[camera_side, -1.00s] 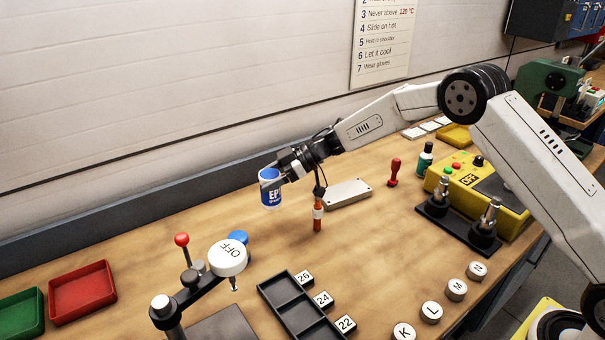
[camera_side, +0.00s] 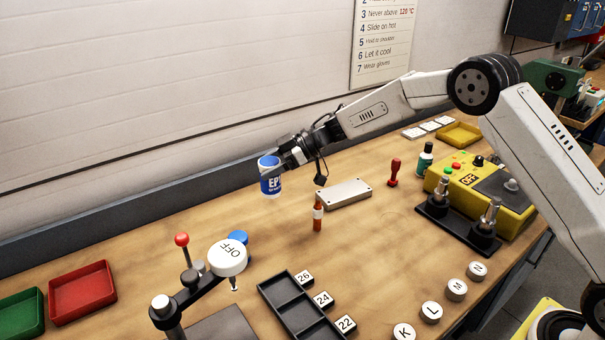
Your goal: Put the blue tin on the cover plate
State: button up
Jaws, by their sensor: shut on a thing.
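The blue tin (camera_side: 271,181) has a white rim band and a label that starts "EP". My gripper (camera_side: 276,163) is shut on the tin near its top and holds it upright, apparently above the bench. The cover plate (camera_side: 344,194) is a flat, light grey plate with small holes near its corners. It lies on the bench to the right of the tin and slightly lower in the picture. The top of the plate looks bare.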

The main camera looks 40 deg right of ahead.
jog(key=s+d+r+m+t+h, duration=0.1)
jog(key=s+d+r+m+t, duration=0.1)
jog(key=s+d, duration=0.6)
jog(key=s+d+r+m+t+h, duration=0.2)
jog(key=s+d, duration=0.5)
jog(key=d, duration=0.5)
jog(key=shift+s+d+r+m, duration=0.15)
jog(key=shift+s+r+m, duration=0.25)
jog(key=shift+r, duration=0.5)
jog(key=shift+w, duration=0.1)
jog(key=w+d+f, duration=0.1)
jog(key=w+f, duration=0.8)
jog(key=w, duration=0.4)
jog(key=shift+d+f, duration=0.2)
jog(key=shift+d, duration=0.05)
jog(key=shift+w, duration=0.15)
